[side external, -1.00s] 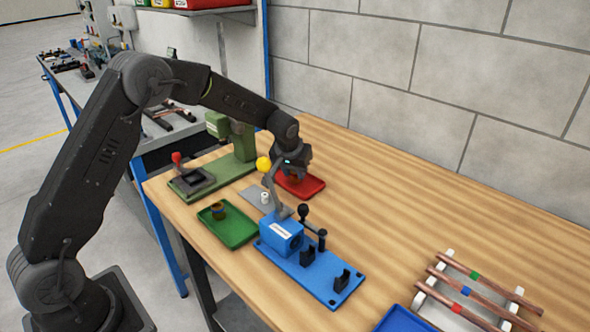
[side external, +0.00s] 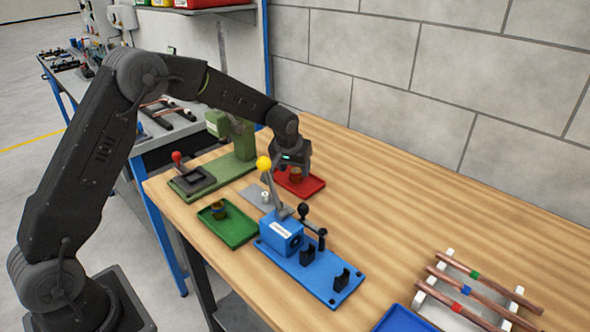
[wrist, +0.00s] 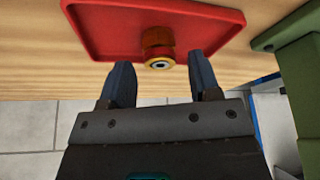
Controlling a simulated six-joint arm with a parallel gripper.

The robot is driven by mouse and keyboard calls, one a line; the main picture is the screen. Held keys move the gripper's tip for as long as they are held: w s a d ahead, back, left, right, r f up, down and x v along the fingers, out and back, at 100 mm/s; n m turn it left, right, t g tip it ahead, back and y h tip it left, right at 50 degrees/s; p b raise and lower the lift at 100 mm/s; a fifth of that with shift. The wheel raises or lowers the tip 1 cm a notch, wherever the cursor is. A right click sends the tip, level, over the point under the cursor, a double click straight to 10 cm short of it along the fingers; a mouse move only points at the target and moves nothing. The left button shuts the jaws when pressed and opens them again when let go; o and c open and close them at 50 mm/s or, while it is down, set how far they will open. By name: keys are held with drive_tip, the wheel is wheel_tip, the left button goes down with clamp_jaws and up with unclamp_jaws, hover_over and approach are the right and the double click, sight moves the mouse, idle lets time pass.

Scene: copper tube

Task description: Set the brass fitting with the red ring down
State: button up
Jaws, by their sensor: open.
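The brass fitting with the red ring (wrist: 158,46) stands in the red tray, near the tray's edge. It also shows in the side external view (side external: 296,174) just below my gripper. My gripper (wrist: 161,82) is open and empty. In the wrist view its two fingers point toward the fitting, one to each side, and a gap parts them from it. The red tray (wrist: 95,40) lies flat on the wooden bench; its near corner also shows in the side external view (side external: 312,187).
A green tray (side external: 238,232) holds another brass fitting (side external: 219,209). A blue fixture (side external: 283,236) with a yellow-knobbed lever stands in front of the red tray. A green press (side external: 232,148) is to the left. Copper tubes (side external: 470,290) lie on a white rack at right. The bench's middle right is clear.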

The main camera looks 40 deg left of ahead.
drive_tip(key=s+d+r+m, duration=0.1)
drive_tip(key=s+d+r, duration=0.1)
drive_tip(key=s+r, duration=0.45)
drive_tip(key=s+d+r, duration=0.1)
drive_tip(key=s+r, duration=0.3)
drive_tip(key=r, duration=0.5)
drive_tip(key=s+d+m+h, duration=0.1)
drive_tip(key=s+d, duration=0.1)
drive_tip(key=s, duration=1)
drive_tip(key=s+d+m+t, duration=0.1)
drive_tip(key=s+d+m, duration=0.1)
drive_tip(key=s, duration=1.1)
drive_tip(key=shift+d+r+m+h, duration=0.3)
drive_tip(key=shift+d+r+h, duration=0.15)
drive_tip(key=shift+d, duration=0.15)
